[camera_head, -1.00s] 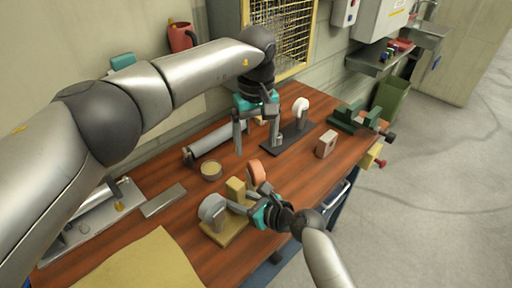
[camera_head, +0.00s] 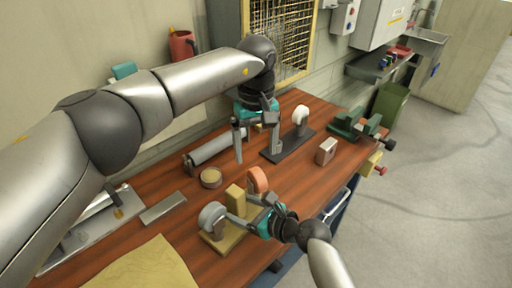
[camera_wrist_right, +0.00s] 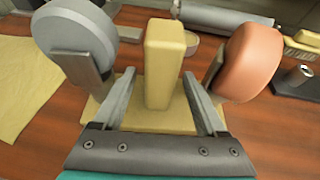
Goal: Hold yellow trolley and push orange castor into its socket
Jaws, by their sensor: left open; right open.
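The yellow trolley has a flat base (camera_head: 216,243) and an upright yellow block (camera_head: 235,195). A grey-wheeled castor (camera_head: 211,215) stands at its left. The orange castor (camera_head: 257,179) stands upright at its far right edge; whether it sits in a socket is hidden. My right gripper (camera_head: 240,212) is open, with its fingers on either side of the yellow block (camera_wrist_right: 164,60). In the right wrist view, gaps show beside the block, and the orange castor (camera_wrist_right: 250,62) is outside the right finger. My left gripper (camera_head: 257,151) is open, empty and pointing down, beyond the orange castor.
A dark trolley with a white castor (camera_head: 301,114) stands beside my left gripper. A grey roller (camera_head: 216,146), a round tin (camera_head: 211,178) and a small pale block (camera_head: 327,151) are nearby. A green vise (camera_head: 346,125) is at the far right edge. Bare wood lies right of the orange castor.

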